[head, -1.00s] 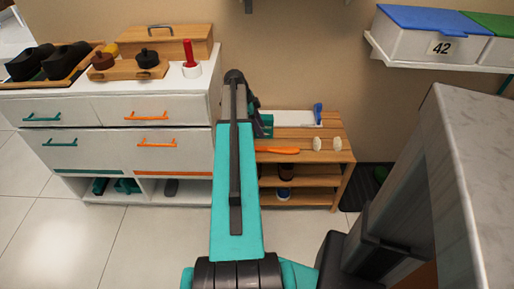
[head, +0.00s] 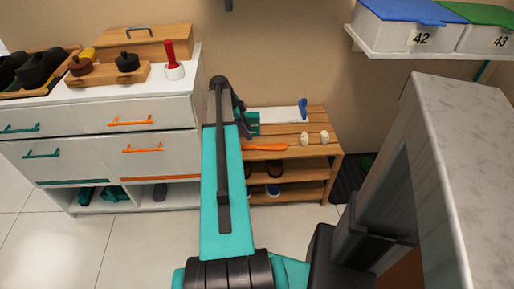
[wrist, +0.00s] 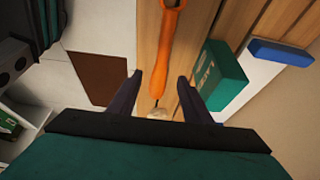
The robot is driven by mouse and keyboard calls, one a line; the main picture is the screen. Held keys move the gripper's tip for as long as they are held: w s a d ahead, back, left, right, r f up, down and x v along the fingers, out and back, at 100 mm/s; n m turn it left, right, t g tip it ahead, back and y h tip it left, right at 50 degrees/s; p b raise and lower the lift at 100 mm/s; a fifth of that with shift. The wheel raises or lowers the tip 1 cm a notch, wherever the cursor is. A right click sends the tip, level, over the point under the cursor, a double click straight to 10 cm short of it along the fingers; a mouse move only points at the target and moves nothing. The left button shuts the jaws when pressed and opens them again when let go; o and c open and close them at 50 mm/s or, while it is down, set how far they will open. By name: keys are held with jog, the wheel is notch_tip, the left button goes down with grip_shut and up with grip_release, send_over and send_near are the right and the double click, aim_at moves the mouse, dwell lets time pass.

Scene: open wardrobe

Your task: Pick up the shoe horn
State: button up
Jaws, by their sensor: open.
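The shoe horn is the long orange piece (head: 264,147) lying flat on the top of a slatted wooden rack (head: 284,129). In the head view my arm covers its left end. In the wrist view the shoe horn (wrist: 165,55) runs from the top edge down between my fingers, with a hole near its upper end. My gripper (wrist: 160,76) is open, one finger on each side of the shoe horn in the picture. I see no clear contact, and the height gap is hard to judge.
A green box (wrist: 215,75) stands close to the right finger. A blue-ended item (head: 303,108) and two pale knobs (head: 304,138) are on the rack. A white drawer cabinet (head: 100,130) stands left, a grey-topped unit (head: 440,120) right. Boxes sit on a wall shelf (head: 400,50).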

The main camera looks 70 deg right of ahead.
send_over(257, 146)
jog(key=w+a, duration=0.1)
jog(key=w, duration=0.1)
jog(key=shift+w+a+f, duration=0.1)
jog(key=shift+f, duration=1.1)
jog(key=shift+w+a+f, duration=0.1)
jog(key=shift+f, duration=1.05)
jog(key=shift+s, duration=0.1)
jog(key=shift+x, duration=2.6)
jog(key=shift+d, duration=0.15)
grip_shut()
jog(key=shift+r, duration=0.1)
